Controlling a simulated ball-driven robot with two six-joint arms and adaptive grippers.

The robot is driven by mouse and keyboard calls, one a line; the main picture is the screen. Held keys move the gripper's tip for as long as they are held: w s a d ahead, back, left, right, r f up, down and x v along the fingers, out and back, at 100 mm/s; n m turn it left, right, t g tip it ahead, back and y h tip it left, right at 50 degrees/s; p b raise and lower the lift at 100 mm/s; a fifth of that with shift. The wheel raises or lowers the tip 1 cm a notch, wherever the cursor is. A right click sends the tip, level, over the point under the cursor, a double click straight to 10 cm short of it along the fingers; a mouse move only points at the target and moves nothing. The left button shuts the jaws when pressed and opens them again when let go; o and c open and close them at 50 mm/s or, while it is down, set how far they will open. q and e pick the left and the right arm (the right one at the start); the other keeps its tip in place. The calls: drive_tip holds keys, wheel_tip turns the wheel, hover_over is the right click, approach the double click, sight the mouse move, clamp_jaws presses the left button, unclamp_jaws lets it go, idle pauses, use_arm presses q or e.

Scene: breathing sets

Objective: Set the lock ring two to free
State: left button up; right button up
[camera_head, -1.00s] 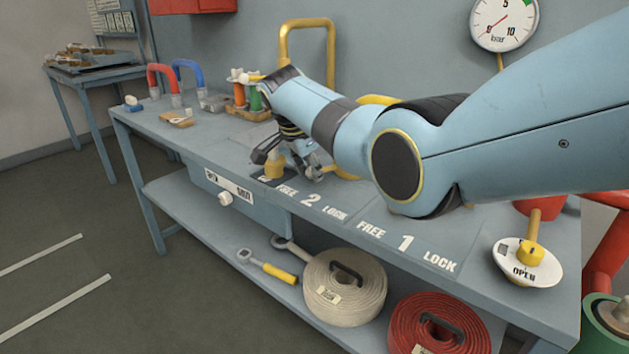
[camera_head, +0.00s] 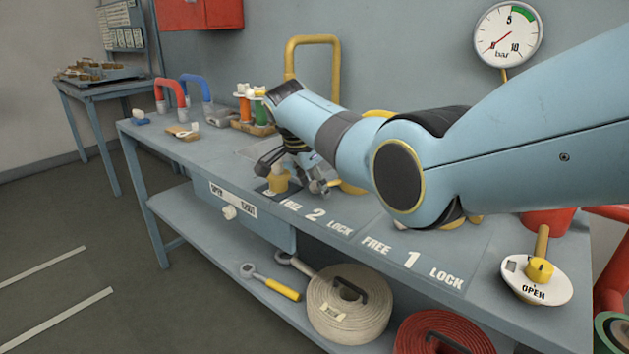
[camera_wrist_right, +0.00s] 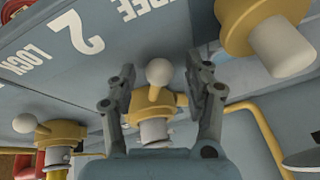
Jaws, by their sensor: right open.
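Lock ring two (camera_wrist_right: 150,104) is a yellow collar with a white ball-ended knob, behind the FREE–2–LOCK label (camera_wrist_right: 82,33) in the right wrist view. My right gripper (camera_wrist_right: 158,92) is open, one finger on each side of this ring. A gap shows at the left finger; the side lug comes close to the right finger, and contact is unclear. In the head view my right gripper (camera_head: 294,178) is low over the bench behind the 2 label (camera_head: 314,214) and mostly hides the ring. My left gripper is out of view.
A yellow fitting with a pale cylinder (camera_head: 278,182) stands close to the gripper at front left. Another knobbed yellow ring (camera_wrist_right: 58,132) shows in the wrist view. A round OPEN plate (camera_head: 536,282) is at the bench's right. A yellow hoop (camera_head: 313,42) rises behind.

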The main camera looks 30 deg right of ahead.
drive_tip(key=v, duration=1.2)
